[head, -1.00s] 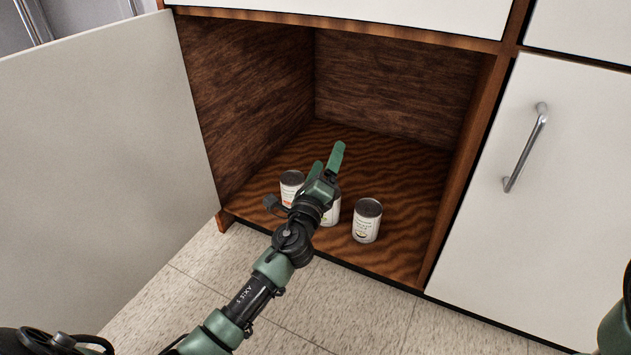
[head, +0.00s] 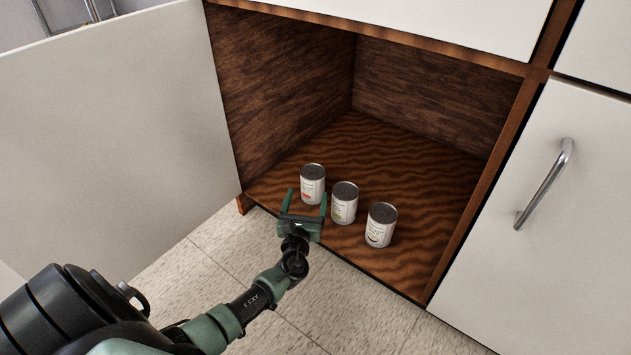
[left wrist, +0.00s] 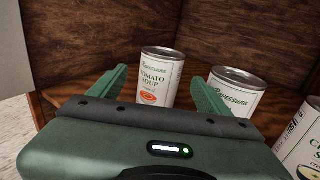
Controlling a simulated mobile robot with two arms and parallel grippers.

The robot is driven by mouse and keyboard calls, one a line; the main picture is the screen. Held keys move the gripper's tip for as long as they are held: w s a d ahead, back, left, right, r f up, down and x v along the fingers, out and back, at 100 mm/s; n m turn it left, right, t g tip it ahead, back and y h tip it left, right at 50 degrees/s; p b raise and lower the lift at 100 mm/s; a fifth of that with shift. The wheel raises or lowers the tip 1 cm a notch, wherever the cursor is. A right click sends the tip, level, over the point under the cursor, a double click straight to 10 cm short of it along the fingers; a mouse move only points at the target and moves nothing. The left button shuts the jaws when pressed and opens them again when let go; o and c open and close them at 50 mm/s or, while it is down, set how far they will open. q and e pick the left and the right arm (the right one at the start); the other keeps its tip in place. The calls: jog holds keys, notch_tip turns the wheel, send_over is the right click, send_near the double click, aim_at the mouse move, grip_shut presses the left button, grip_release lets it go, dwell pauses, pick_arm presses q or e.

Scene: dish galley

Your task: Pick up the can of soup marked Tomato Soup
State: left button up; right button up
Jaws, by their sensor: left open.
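The Tomato Soup can (head: 312,186) stands upright on the cabinet floor, leftmost of three cans in the head view. In the left wrist view the can (left wrist: 160,77) shows its "Tomato Soup" label with a red picture, between my left gripper's fingers and beyond them. My left gripper (head: 306,196) is open and empty at the cabinet's front edge, just in front of this can. Whether a fingertip touches the can is not clear. A can with a green picture (head: 344,204) stands to its right, close to the right finger. My right gripper is not in view.
A third can (head: 381,226) stands farther right near the front edge. The open white door (head: 110,130) is on the left. The wooden cabinet floor (head: 415,165) behind the cans is clear. A closed door with a metal handle (head: 545,185) is on the right.

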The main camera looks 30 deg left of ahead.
aim_at(311, 185)
pick_arm(q)
jog(key=b+x, duration=0.2)
jog(key=x, duration=0.1)
jog(key=b+x, duration=0.2)
jog(key=x, duration=0.2)
jog(key=shift+w+f, duration=0.15)
jog(key=shift+f, duration=0.05)
jog(key=shift+w+b, duration=0.2)
jog(key=shift+b, duration=0.1)
jog(key=shift+r, duration=0.15)
jog(key=shift+r, duration=0.1)
grip_shut()
